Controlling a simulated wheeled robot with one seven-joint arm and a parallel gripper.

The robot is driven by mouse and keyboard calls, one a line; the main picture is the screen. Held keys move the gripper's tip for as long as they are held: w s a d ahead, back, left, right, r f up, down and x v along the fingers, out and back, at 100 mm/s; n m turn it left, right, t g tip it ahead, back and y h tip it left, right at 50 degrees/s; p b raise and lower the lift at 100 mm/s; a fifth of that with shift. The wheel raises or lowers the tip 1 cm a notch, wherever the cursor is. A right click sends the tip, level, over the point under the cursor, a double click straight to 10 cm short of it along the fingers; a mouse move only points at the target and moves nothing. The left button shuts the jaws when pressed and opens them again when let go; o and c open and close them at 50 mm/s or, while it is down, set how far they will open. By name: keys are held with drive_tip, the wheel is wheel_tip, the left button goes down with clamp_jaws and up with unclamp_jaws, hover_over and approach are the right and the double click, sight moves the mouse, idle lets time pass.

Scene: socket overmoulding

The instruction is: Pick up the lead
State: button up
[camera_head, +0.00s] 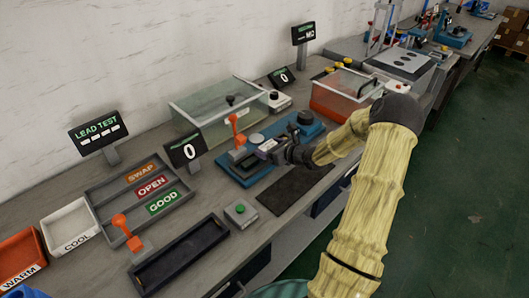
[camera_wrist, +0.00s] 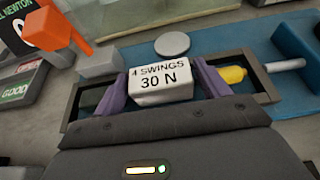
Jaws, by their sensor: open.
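My gripper (camera_head: 274,154) is low over the blue fixture (camera_head: 230,165) in the head view. In the wrist view its purple fingers (camera_wrist: 160,80) are apart, one on each side of a white block (camera_wrist: 160,92) marked "4 SWINGS 30 N". I cannot tell whether the fingers touch it. A yellow piece (camera_wrist: 233,74), perhaps part of the lead, lies just right of the right finger in a dark frame. A grey rod (camera_wrist: 286,65) extends from the frame's right end. The lead cannot be identified surely; much of this area is hidden in the head view.
An orange lever (camera_head: 237,127) stands by the fixture. A display reading 0 (camera_head: 187,150), a sorting tray (camera_head: 178,204) marked SWAP, OPEN, GOOD and a black tray (camera_head: 185,255) are left. A clear-lidded box (camera_head: 215,108) stands behind. A dark mat (camera_head: 295,188) lies bare in front.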

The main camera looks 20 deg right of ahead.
sight(270, 146)
idle(0.4)
drive_tip(key=c, duration=0.8)
drive_tip(key=shift+r, duration=0.1)
drive_tip(key=shift+c, duration=0.2)
wheel_tip(270, 146, up, 18)
drive_tip(key=p, duration=0.2)
